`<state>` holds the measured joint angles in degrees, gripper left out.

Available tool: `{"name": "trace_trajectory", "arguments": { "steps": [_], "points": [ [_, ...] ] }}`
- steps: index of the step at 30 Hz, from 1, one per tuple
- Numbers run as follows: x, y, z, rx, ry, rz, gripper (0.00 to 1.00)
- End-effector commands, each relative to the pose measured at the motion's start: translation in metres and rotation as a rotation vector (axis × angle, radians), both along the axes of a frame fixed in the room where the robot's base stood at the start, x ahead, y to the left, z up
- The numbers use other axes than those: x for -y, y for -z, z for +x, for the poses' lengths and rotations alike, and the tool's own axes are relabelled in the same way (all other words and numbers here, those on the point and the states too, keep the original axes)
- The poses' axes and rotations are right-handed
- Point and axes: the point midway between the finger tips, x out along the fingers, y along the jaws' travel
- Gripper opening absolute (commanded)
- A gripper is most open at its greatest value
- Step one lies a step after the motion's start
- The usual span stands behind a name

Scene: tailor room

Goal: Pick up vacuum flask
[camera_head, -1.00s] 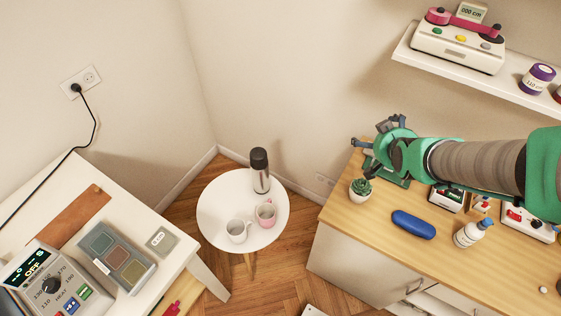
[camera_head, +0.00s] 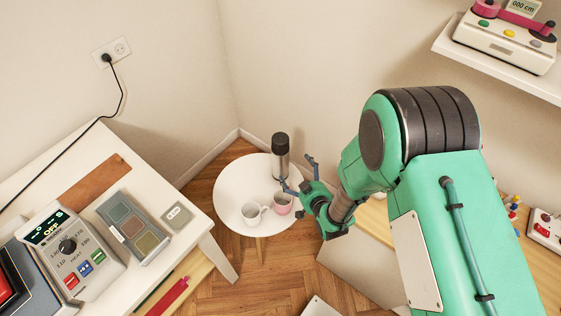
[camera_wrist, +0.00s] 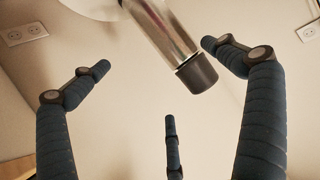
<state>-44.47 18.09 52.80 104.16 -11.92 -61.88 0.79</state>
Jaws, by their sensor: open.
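The vacuum flask (camera_head: 280,160) is a steel cylinder with a dark cap, standing upright at the back of a small round white table (camera_head: 229,187). My gripper (camera_head: 298,172) is open and empty, to the right of the flask, with its fingers pointing toward it. In the wrist view the flask (camera_wrist: 165,32) shows at the top, its dark cap lower right, near the right finger. My gripper's fingers (camera_wrist: 160,95) are spread and not closed on it. I cannot tell whether any finger touches the flask.
A white mug (camera_head: 252,214) and a pink mug (camera_head: 282,203) stand on the round table in front of the flask, close to my gripper. A white desk (camera_head: 65,163) with devices is at left. A wooden-topped counter (camera_head: 375,222) is at right. Walls meet behind the table.

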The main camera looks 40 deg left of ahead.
Motion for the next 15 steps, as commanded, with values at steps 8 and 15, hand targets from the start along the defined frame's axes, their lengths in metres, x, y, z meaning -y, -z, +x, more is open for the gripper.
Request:
{"name": "trace_trajectory", "arguments": {
  "steps": [8,15],
  "points": [
    [-0.0053,0.0115,-0.0128,0.004,-0.021,0.015,1.0],
    [-0.0055,0.0114,-0.012,0.003,-0.02,0.014,1.0]
  ]
}}
